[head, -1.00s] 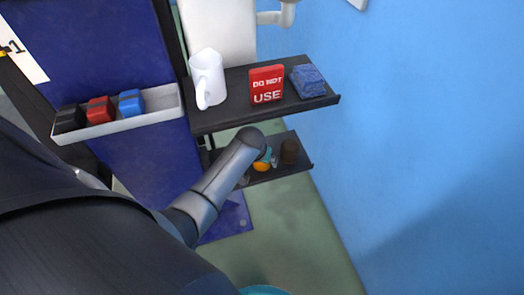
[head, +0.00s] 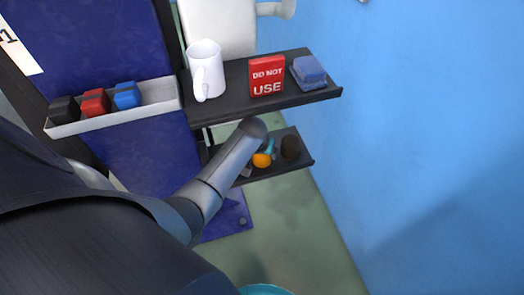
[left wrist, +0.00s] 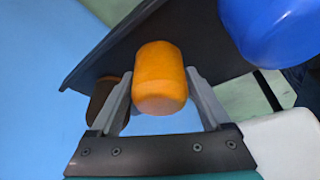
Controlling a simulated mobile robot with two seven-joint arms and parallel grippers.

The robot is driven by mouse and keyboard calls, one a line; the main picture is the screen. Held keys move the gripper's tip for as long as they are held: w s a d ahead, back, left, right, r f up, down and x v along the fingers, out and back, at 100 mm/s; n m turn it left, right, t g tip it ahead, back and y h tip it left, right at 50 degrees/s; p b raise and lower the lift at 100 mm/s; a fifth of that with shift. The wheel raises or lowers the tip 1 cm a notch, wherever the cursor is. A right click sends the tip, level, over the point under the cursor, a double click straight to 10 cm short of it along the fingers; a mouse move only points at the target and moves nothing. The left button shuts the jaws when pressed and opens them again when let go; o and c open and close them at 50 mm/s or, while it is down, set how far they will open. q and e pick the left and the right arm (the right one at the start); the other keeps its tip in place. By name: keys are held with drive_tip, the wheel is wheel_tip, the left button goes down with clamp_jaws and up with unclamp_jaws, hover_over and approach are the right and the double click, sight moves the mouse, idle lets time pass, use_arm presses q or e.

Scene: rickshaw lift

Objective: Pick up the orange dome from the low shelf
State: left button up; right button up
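The orange dome (head: 262,160) is on the low shelf (head: 262,176), just below and right of the end of my left forearm. In the left wrist view the dome (left wrist: 160,80) fills the space between the two grey fingers of my left gripper (left wrist: 159,76). The fingers are spread on either side of it. A narrow gap shows at the left finger; the right fingertip is very close, and I cannot tell whether it touches. In the head view the left gripper is mostly hidden behind its arm. My right gripper is not in view.
A dark brown item (head: 290,147) stands right of the dome. A blue rounded thing (left wrist: 270,28) is near in the left wrist view. The upper shelf (head: 225,108) holds a white mug (head: 205,72), a red box (head: 266,77) and a blue cloth-like item (head: 308,73). A blue wall (head: 430,130) borders the right.

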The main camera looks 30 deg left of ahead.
use_arm(q)
drive_tip(key=c, duration=1)
drive_tip(key=shift+o, duration=0.2)
drive_tip(key=shift+r, duration=0.1)
